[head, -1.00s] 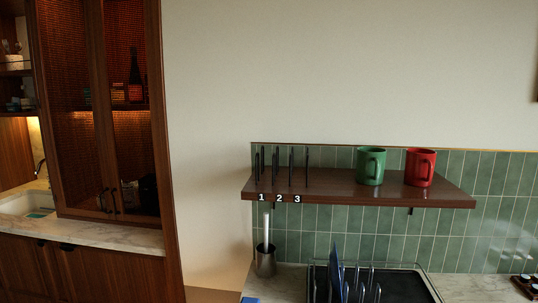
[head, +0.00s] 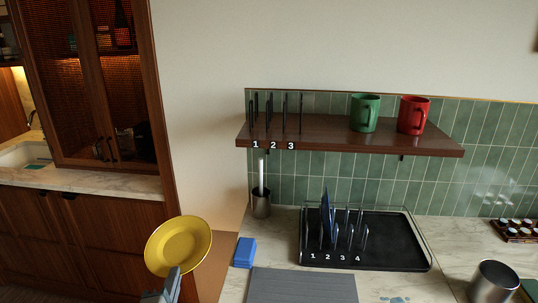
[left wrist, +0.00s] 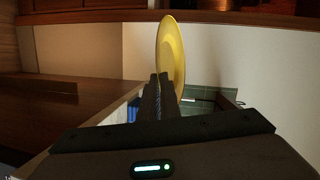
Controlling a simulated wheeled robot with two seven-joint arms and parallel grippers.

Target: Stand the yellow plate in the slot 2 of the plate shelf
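The yellow plate (head: 178,245) is in my left gripper (head: 171,277), at the lower left of the head view, off the counter's left side. In the left wrist view the plate (left wrist: 171,50) stands edge-up between the shut fingers (left wrist: 158,97). The plate shelf (head: 345,139) is a brown wall board with black upright dividers (head: 276,115) at its left end. Labels 1, 2 and 3 mark its slots, and slot 2 (head: 273,148) looks empty. My right gripper is not in view.
A green mug (head: 365,113) and a red mug (head: 413,115) stand on the shelf's right part. Below are a black dish rack (head: 380,255) holding a blue plate (head: 326,218), a utensil holder (head: 261,204), a blue sponge (head: 244,252), a grey mat (head: 303,286) and a metal cup (head: 494,282).

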